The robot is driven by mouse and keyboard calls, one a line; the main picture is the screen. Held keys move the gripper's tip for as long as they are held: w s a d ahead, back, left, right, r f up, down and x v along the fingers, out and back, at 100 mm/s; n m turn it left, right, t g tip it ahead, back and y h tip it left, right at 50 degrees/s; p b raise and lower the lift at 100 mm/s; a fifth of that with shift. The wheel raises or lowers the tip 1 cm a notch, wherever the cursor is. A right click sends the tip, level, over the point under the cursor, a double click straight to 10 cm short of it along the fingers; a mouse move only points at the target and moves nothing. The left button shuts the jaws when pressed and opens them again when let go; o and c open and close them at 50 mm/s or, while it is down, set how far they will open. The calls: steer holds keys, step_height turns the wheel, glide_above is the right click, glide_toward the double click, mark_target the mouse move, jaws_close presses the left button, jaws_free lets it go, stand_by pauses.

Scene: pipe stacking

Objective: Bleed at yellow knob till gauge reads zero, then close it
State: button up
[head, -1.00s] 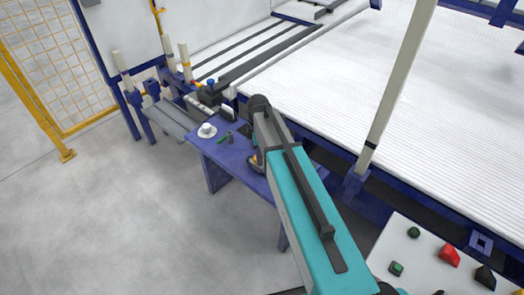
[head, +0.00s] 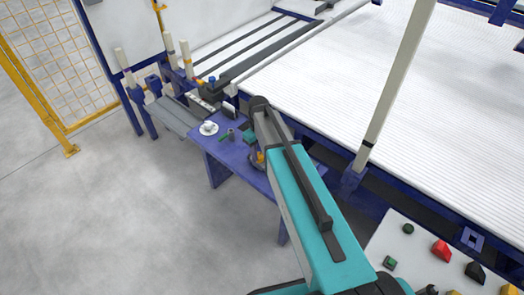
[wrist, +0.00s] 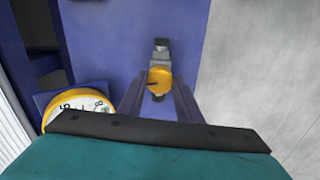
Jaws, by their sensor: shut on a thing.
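In the wrist view the yellow knob (wrist: 159,80) sits on a grey metal fitting against the blue bench. My gripper (wrist: 160,88) is shut on the knob, with one dark finger on each side. The gauge (wrist: 85,106) has a yellow rim and a white dial with black figures. It lies left of the knob, its lower part hidden behind my gripper's body. Its needle and reading cannot be made out. In the head view my arm covers most of the knob area; a small yellow part (head: 258,157) shows beside the arm.
A white cup on a saucer (head: 209,128) and small green and grey items stand on the blue bench (head: 218,150). A white ribbed bed (head: 330,70) lies beyond, with a pale upright post (head: 395,85) right of my arm. Floor at left is clear.

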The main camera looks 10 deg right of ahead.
mark_target(259, 155)
steer(key=shift+w+a+r+m, duration=0.1)
steer(key=shift+w+m, duration=0.05)
steer(key=shift+m, duration=0.35)
steer(key=shift+w+a+m, duration=0.1)
steer(key=shift+m, duration=0.4)
steer(key=o, duration=1)
steer(key=shift+o, duration=0.2)
steer(key=shift+s+d, duration=0.1)
step_height(259, 155, up, 14)
stand_by(0.5)
